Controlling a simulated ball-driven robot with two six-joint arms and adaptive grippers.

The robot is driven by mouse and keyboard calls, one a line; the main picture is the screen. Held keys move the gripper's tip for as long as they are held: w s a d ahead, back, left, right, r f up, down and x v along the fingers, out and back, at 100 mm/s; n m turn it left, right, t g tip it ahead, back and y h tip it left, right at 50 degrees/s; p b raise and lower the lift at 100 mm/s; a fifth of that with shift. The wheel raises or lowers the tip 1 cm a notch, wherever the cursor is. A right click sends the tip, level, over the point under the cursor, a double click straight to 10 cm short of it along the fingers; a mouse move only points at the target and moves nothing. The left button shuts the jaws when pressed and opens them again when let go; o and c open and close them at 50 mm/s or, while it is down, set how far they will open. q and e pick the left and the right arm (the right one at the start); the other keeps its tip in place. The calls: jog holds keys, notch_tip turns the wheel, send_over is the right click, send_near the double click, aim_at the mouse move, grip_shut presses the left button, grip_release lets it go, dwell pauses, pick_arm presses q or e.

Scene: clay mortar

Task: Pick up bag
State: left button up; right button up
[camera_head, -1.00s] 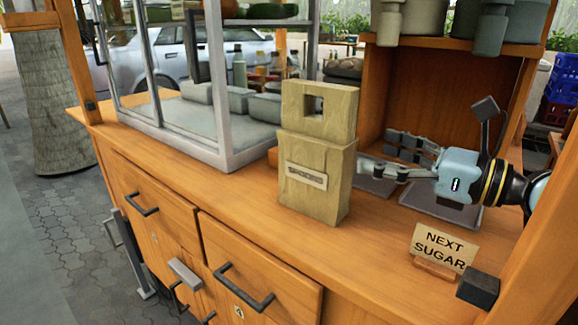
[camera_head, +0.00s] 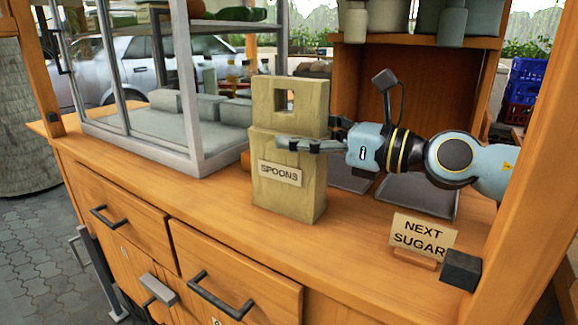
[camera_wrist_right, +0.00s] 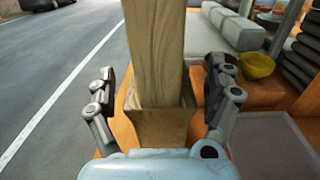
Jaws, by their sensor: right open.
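The bag (camera_head: 288,180) is tan, like a tall paper bag with a square hole near its top and a label reading SPOONS. It stands upright on the wooden counter in the head view. My right gripper (camera_head: 308,134) reaches in from the right at the bag's upper part, one finger across the near face, the other partly hidden behind. In the right wrist view the bag (camera_wrist_right: 155,50) stands between the spread fingers of my right gripper (camera_wrist_right: 160,78), with gaps at both sides. The gripper is open. My left gripper is not in view.
A glass display case (camera_head: 200,150) stands left of the bag. Grey trays (camera_head: 418,197) lie on the counter (camera_head: 350,265) under my right arm. Shelves rise behind.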

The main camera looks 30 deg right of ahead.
jog(key=shift+x, duration=1.05)
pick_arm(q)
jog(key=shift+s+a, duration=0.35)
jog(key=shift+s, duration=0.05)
pick_arm(e)
jog(key=shift+c, duration=0.3)
jog(key=c, duration=1.6)
jog(key=shift+c, duration=0.2)
